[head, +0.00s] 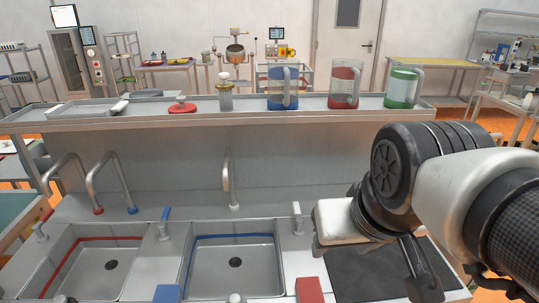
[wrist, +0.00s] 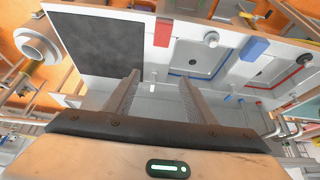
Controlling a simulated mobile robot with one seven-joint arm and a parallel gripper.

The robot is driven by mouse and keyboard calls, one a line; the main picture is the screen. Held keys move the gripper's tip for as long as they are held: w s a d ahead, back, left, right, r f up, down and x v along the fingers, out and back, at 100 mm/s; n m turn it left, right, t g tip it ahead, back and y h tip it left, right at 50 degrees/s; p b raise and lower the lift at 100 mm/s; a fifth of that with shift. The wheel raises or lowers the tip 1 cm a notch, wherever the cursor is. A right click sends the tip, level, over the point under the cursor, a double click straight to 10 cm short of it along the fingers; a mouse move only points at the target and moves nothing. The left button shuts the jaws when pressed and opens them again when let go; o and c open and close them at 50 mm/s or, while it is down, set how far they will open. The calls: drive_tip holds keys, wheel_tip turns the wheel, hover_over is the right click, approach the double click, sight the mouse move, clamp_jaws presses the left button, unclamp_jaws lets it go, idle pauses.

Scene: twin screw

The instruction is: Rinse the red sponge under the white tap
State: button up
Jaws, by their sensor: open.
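The red sponge (head: 311,290) lies on the counter's front edge, right of the blue-striped basin; it also shows near the top of the wrist view (wrist: 162,32). The white tap (head: 229,180) is an arched metal spout with a white base, behind that basin (head: 210,262). A white lever (head: 297,215) stands upright to its right. My gripper (head: 418,272) is over the dark mat, right of the sponge and apart from it. In the wrist view its two fingers (wrist: 158,77) are spread, with nothing between them. No water shows at the spout.
A blue sponge (head: 167,293) lies at the front edge between the basins. The red-striped basin (head: 95,262) is at left, with red-based and blue-based taps behind it. A raised shelf (head: 240,117) with jugs runs along the back. The dark mat (head: 370,270) looks bare.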

drive_tip(key=shift+h, duration=0.5)
drive_tip(key=w, duration=0.3)
drive_tip(key=w+b, duration=0.1)
drive_tip(key=w, duration=0.5)
drive_tip(key=shift+d+r, duration=0.25)
drive_tip(key=shift+r, duration=0.05)
drive_tip(key=shift+c, duration=1.3)
drive_tip(key=g+y+b, duration=0.1)
drive_tip(key=b, duration=0.3)
hover_over(297, 206)
drive_tip(key=s, duration=0.8)
wheel_tip(297, 206, down, 12)
drive_tip(key=x, duration=1.7)
drive_tip(key=shift+w+f, duration=0.15)
drive_tip(key=shift+f, duration=0.05)
drive_tip(key=shift+c, duration=0.2)
clamp_jaws()
